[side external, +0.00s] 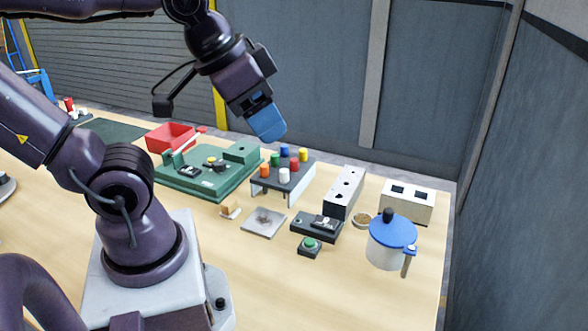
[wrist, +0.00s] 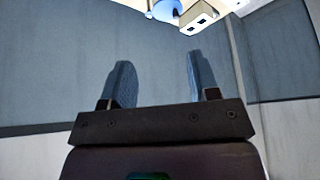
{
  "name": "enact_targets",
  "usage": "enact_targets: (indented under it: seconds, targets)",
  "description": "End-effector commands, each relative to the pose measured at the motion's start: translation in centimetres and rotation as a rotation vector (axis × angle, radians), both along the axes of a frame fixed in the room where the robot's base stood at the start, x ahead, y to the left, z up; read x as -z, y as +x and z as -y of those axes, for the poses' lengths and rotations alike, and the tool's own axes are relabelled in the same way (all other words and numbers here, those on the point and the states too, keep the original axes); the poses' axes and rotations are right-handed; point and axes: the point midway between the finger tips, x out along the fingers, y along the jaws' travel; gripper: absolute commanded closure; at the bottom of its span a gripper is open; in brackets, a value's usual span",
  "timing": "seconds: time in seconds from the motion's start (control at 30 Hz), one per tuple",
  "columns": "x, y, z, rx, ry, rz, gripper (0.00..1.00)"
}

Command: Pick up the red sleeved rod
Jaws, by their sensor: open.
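I cannot clearly single out a red sleeved rod. A small red piece (side external: 303,154) stands among coloured pieces on a dark rack (side external: 285,182). Another small red upright piece (side external: 69,103) is at the far left of the table. Both are too small to tell whether they are sleeved rods, and neither touches the gripper.
A red bin (side external: 168,138) and a green board (side external: 205,178) lie left of the rack. A white holed block (side external: 344,192), a white box with two square openings (side external: 408,203) and a blue-lidded pot (side external: 388,250) are on the right. The front of the table (side external: 330,300) is clear.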

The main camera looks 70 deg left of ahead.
Motion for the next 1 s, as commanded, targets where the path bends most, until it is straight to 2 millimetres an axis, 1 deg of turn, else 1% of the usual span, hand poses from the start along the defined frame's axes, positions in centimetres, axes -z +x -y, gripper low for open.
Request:
enact_targets:
  seconds: [0.27, 0.37, 0.47, 0.57, 0.77, 0.8, 0.87, 0.9, 1.0]
  targets:
    - [0.0, 0.0, -0.1, -0.006, 0.0, 0.0, 0.44]
    - [0.6, 0.1, -1.1, -0.058, 0.0, -0.032, 0.44]
    - [2.2, 0.8, -3.2, -0.157, -0.003, -0.125, 0.44]
    - [3.9, 2.1, -6.0, -0.272, -0.014, -0.215, 0.44]
    - [7.9, 5.1, -13.0, -0.452, -0.054, -0.301, 0.44]
    - [8.9, 5.6, -14.5, -0.482, -0.064, -0.308, 0.44]
    - [10.5, 6.2, -16.9, -0.524, -0.081, -0.313, 0.44]
    - [11.6, 6.6, -18.5, -0.549, -0.091, -0.311, 0.44]
    - [14.4, 7.3, -22.4, -0.602, -0.113, -0.29, 0.44]
